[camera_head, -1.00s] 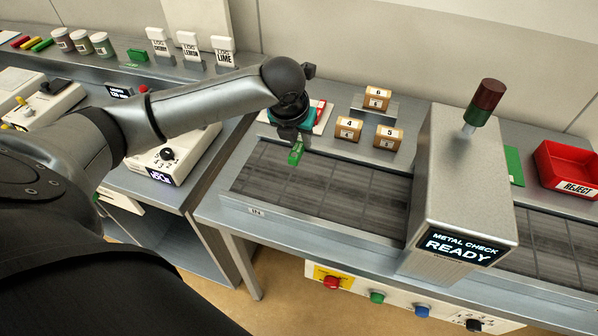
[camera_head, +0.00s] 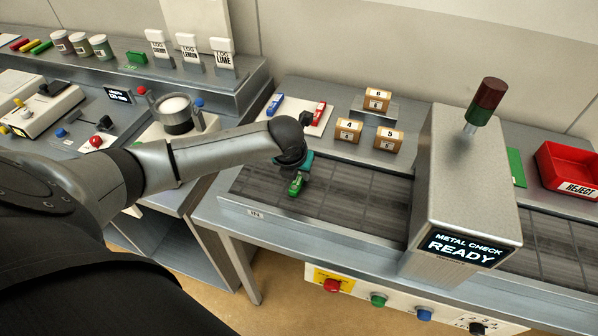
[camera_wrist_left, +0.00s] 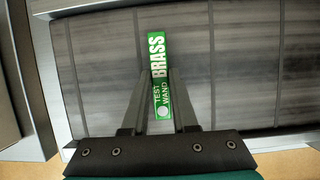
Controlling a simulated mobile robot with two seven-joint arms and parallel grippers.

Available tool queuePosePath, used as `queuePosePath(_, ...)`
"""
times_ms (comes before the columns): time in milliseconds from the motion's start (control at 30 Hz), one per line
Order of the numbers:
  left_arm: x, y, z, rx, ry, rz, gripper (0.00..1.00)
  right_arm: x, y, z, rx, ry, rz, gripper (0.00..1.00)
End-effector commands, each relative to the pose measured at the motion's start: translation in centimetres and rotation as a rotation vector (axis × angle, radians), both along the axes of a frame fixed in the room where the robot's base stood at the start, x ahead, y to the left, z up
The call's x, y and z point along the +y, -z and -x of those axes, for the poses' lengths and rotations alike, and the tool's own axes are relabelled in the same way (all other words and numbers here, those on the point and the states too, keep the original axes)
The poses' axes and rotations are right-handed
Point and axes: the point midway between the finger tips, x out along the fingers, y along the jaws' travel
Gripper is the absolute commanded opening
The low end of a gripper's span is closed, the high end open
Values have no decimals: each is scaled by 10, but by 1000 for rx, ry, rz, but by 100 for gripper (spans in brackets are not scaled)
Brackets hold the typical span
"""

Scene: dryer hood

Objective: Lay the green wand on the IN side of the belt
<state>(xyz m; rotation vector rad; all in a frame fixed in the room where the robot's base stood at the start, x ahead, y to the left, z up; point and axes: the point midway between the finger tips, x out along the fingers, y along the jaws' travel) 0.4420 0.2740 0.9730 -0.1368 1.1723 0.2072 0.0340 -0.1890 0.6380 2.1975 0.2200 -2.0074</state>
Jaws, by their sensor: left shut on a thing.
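The green wand (camera_head: 295,188), lettered BRASS TEST WAND, shows in the left wrist view (camera_wrist_left: 157,50) between the two dark fingers. My left gripper (camera_head: 299,179) is shut on it over the left part of the grey belt (camera_head: 350,196), near the IN label (camera_head: 256,212). In the wrist view the belt (camera_wrist_left: 245,60) lies beneath the wand. I cannot tell whether the wand touches the belt. My right gripper is not in view.
The metal check housing (camera_head: 462,185) straddles the belt to the right, its display reading READY. Numbered boxes (camera_head: 348,130) and a white tray (camera_head: 309,116) with blue and red pieces stand behind the belt. The belt between gripper and housing is clear.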

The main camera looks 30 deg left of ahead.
Motion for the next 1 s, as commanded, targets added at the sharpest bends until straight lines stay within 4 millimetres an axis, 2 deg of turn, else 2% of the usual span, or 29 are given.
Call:
queuePosePath(100, 0, 3, 0, 0, 0, -1, 0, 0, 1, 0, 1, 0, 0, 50)
queuePosePath(133, 0, 3, 0, 0, 0, -1, 29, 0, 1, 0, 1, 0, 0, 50)
queuePosePath(367, 0, 2, 0, 0, 0, 0, 54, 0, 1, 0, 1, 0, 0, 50)
queuePosePath(633, 0, 1, 0, 0, -1, 0, 56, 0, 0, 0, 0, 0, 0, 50)
queuePosePath(767, 0, -6, 1, -2, 0, 0, 56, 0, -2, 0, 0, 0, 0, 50)
queuePosePath(1000, -3, -41, 14, -4, 1, 0, 56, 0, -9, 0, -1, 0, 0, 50)
